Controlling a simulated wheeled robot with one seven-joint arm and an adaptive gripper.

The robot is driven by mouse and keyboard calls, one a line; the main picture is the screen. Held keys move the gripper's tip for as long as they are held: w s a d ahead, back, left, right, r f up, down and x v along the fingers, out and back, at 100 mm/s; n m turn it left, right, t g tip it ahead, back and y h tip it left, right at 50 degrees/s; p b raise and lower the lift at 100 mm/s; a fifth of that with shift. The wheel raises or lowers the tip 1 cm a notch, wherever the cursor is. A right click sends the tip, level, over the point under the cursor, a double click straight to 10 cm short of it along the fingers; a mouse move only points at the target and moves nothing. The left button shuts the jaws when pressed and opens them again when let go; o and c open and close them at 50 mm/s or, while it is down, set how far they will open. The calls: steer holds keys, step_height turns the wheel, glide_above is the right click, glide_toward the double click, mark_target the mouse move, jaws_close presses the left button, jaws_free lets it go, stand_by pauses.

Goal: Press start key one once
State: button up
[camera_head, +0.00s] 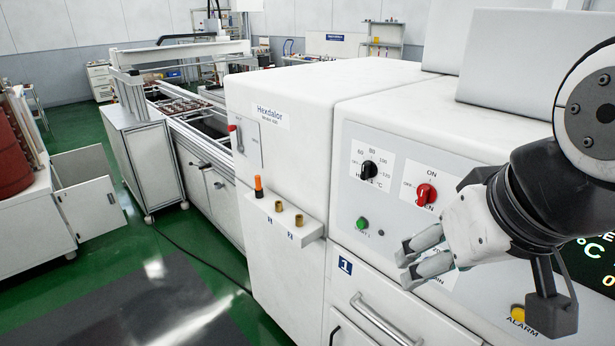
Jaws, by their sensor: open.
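The white machine's front panel (395,155) carries a small green round button (362,224) at its lower left; the small print below it is too small to read surely. Two brass-coloured round keys, one (278,206) and another (299,220), stand on a white ledge (300,238) left of the panel, with small blue number tags on its front. I cannot tell surely which is start key one. My gripper (405,262) is open and empty in front of the panel, right of and lower than the green button, fingers pointing left. It hides part of the panel.
A red rotary switch (426,194) and a black temperature dial (369,170) are on the panel. A yellow alarm button (518,313) is at lower right. An orange-topped post (258,187) stands on the ledge. A blue "1" plate (345,265) sits below.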

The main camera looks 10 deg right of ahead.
jaws_close()
stand_by(1.2)
